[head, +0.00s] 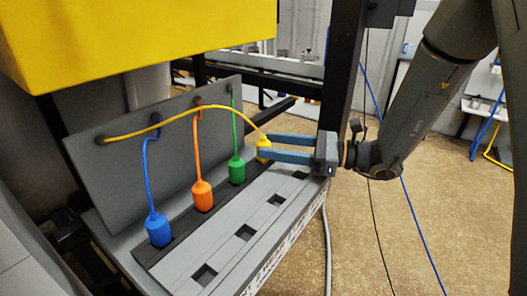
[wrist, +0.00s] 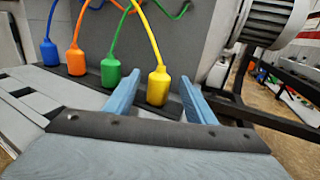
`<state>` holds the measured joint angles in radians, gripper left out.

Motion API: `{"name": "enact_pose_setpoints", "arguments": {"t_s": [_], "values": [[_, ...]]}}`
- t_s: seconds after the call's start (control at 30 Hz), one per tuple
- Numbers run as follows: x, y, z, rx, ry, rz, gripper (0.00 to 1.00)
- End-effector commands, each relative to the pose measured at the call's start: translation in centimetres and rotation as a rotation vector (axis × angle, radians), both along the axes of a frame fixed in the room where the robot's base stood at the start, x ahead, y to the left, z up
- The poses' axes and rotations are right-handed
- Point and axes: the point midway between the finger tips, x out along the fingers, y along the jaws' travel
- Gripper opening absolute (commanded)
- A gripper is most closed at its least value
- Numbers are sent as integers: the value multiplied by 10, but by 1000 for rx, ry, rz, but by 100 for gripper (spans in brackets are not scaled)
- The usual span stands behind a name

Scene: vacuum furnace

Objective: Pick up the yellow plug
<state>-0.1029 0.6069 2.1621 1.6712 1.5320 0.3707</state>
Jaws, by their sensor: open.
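The yellow plug (head: 264,149) stands upright at the far right end of the row of plugs in the head view, with its yellow cable arching left to the back panel. My gripper (head: 262,146) reaches in from the right with its two blue fingers apart. In the wrist view the yellow plug (wrist: 158,88) shows between the two open fingertips (wrist: 158,84), nearer the left finger in the picture. I see a gap to the right finger. Whether the left finger touches the plug I cannot tell.
The green plug (head: 237,170), orange plug (head: 202,196) and blue plug (head: 158,229) stand in the same row. The grey panel (head: 130,160) with the cables rises behind. Empty square sockets (head: 245,232) lie in front. A yellow block (head: 130,40) hangs above, and a black post (head: 338,80) stands nearby.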

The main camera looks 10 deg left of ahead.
Motion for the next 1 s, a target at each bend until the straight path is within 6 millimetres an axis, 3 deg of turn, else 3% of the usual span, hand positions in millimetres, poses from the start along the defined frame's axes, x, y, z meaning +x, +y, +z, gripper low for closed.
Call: {"name": "enact_pose_setpoints", "arguments": {"t_s": [0.2,0.47,0.73,1.0], "values": [[-1,27,0,0,0,4,50],[-1,31,0,0,0,5,50],[-1,31,0,0,0,5,8],[-1,31,1,0,-1,5,5]]}}
